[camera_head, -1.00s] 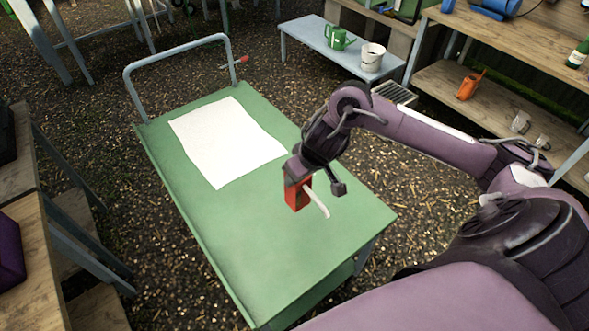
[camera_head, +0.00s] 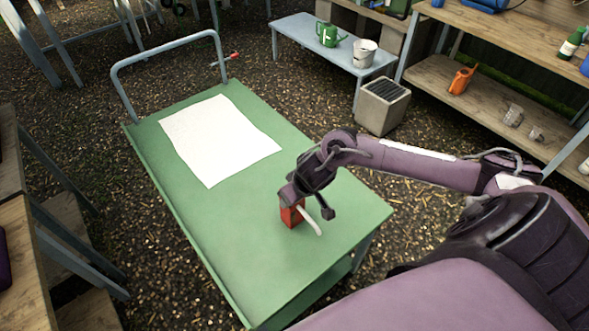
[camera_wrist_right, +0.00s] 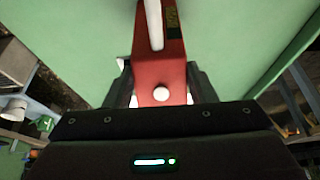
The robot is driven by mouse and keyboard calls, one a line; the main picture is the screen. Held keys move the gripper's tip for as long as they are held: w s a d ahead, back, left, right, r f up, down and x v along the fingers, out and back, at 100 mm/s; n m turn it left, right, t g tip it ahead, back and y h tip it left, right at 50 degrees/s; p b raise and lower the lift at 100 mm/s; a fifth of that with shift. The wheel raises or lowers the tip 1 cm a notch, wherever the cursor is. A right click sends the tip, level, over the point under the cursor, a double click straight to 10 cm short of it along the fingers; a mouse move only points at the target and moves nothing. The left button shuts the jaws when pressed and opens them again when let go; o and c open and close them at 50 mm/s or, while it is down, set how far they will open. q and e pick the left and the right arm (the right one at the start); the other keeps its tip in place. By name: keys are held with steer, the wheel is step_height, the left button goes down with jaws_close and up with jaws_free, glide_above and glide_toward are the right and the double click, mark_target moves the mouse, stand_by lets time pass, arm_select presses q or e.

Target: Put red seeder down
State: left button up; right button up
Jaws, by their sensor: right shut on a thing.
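The red seeder (camera_head: 291,216) is a small red block with a white spout, held over the green cart top (camera_head: 240,245) toward its near right part. My right gripper (camera_head: 303,203) is shut on the seeder from above. In the right wrist view the seeder (camera_wrist_right: 160,70) sits between the two dark fingers (camera_wrist_right: 160,88), its white rod pointing away over the green surface. The seeder's base is at or very close to the cart top; I cannot tell whether it touches. My left gripper is not in view.
A white sheet (camera_head: 218,138) lies on the far half of the cart. The cart's grey handle (camera_head: 165,62) rises at its far end. A bench (camera_head: 335,52) with a green watering can (camera_head: 328,36) and a white bucket (camera_head: 364,54) stands behind. The cart's near part is clear.

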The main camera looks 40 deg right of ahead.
mark_target(305, 215)
steer(key=o, duration=1.5)
steer(key=shift+o, duration=0.2)
steer(key=shift+s+r, duration=0.1)
steer(key=shift+r, duration=0.25)
steer(key=p+v, duration=0.2)
steer(key=v, duration=0.9)
steer(key=shift+r, duration=0.2)
steer(key=shift+s, duration=0.1)
